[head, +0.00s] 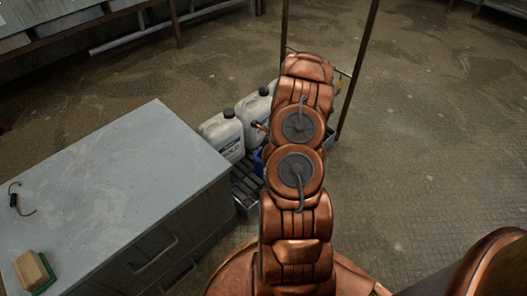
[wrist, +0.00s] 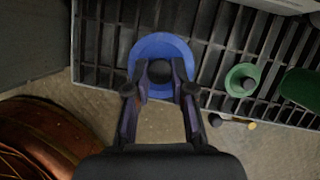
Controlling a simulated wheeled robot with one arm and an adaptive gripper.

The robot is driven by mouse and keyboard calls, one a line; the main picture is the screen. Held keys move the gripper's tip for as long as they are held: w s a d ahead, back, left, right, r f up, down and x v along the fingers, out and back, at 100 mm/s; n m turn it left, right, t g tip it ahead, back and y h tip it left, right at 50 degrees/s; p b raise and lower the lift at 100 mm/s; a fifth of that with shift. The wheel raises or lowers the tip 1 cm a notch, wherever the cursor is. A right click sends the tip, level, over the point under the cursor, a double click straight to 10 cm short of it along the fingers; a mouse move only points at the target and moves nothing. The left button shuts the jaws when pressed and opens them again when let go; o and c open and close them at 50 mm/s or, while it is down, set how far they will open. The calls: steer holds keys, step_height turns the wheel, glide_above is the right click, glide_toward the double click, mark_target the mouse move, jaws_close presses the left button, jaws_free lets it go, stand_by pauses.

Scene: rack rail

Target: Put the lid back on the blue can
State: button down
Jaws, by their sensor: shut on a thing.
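The blue can (wrist: 147,50) stands on a slatted rack in the wrist view, seen from above. In the head view only a sliver of the blue can (head: 258,161) shows beside my arm. My gripper (wrist: 160,76) is over the can, its fingers on either side of a round black lid (wrist: 160,71). It is shut on this lid, which lies over the middle of the can's top in the picture. I cannot tell whether the lid touches the can. In the head view my arm hides the gripper and lid.
A green can (wrist: 243,78) with a black top stands to the right on the rack (wrist: 215,45), near a larger green object (wrist: 300,88). A grey cabinet (head: 110,185) is at left, holding a sponge (head: 33,270).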

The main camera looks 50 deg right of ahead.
steer(key=c, duration=0.9)
jaws_free()
steer(key=shift+o, duration=0.4)
steer(key=o, duration=0.4)
steer(key=shift+r, duration=0.1)
steer(key=shift+r+p, duration=3.45)
steer(key=shift+p, duration=0.6)
jaws_close()
